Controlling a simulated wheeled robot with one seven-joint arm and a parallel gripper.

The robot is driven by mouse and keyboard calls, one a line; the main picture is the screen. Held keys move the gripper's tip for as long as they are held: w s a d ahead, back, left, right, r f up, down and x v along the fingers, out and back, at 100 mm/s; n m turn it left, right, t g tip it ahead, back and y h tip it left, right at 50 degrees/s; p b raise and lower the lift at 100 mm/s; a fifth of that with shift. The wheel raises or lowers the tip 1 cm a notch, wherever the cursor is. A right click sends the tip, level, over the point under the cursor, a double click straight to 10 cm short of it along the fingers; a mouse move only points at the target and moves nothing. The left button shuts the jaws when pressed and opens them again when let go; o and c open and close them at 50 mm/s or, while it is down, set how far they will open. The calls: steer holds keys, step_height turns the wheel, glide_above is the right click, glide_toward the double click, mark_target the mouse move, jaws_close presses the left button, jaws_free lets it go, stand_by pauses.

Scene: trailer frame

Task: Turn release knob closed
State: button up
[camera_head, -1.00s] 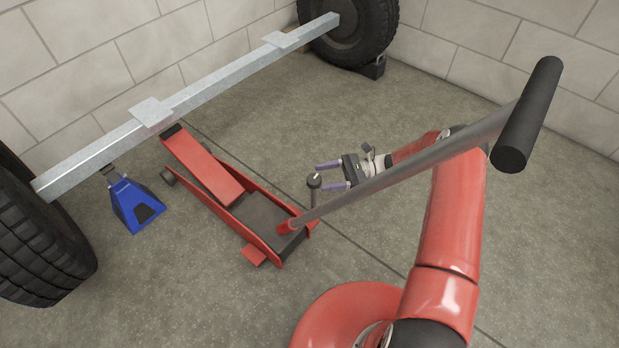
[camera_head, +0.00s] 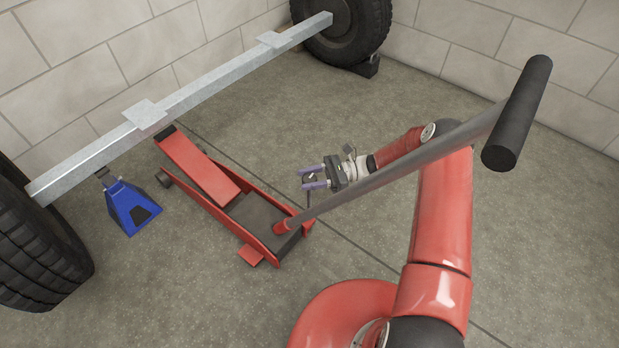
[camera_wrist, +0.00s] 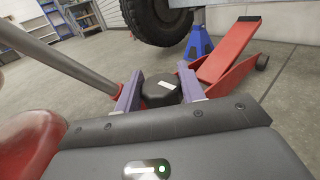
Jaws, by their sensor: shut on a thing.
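The release knob (camera_wrist: 161,92) is a dark round cap with a white mark on top, standing on a thin stem beside the base of the jack handle. In the wrist view it sits between both fingers of my gripper (camera_wrist: 160,78). In the head view my gripper (camera_head: 307,178) reaches in from the right and is shut on the knob, whose stem (camera_head: 308,199) shows below the fingers. The red floor jack (camera_head: 255,232) stands on the floor with its lifting pad by the metal beam (camera_head: 190,97).
The long grey jack handle (camera_head: 400,164) with a black grip slants up across the front of my arm. A blue jack stand (camera_head: 131,208) stands under the beam, between two tyres (camera_head: 346,30).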

steer(key=shift+r+m+t+p, duration=0.15)
steer(key=shift+m+t+p, duration=0.35)
steer(key=shift+t, duration=0.6)
steer(key=o, duration=0.9)
steer(key=shift+o, duration=0.2)
steer(key=d, duration=0.7)
steer(key=shift+w+d+b, duration=0.4)
steer(key=shift+w, duration=0.05)
